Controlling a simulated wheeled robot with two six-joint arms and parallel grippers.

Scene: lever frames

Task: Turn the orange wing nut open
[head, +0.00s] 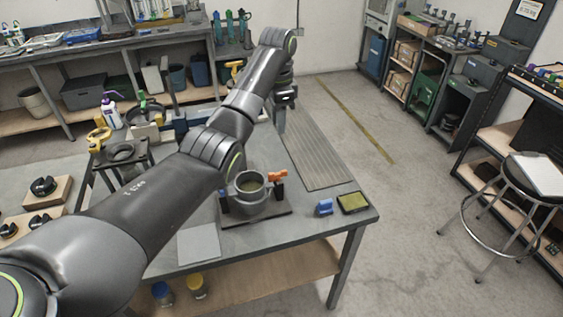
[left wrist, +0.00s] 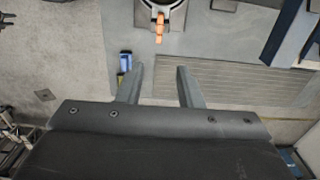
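The orange wing nut (head: 278,175) sits on the right side of a dark grey round fixture (head: 249,205) on the workbench. In the left wrist view the wing nut (left wrist: 159,28) appears upright in the picture, in front of the fixture's ring (left wrist: 176,5). My left gripper (head: 285,103) is above the bench, behind the fixture in the head view. Its two fingers (left wrist: 159,80) are apart with nothing between them. The wing nut is beyond the fingertips, roughly in line with the gap, and not touched. My right gripper is not in view.
A blue block (head: 324,207) and a green-yellow pad (head: 353,202) lie at the bench's right corner. A ribbed mat (head: 312,150) lies behind the fixture. A grey sheet (head: 198,243) lies in front. A black stand (head: 122,155) is at the left. My left arm crosses over the bench.

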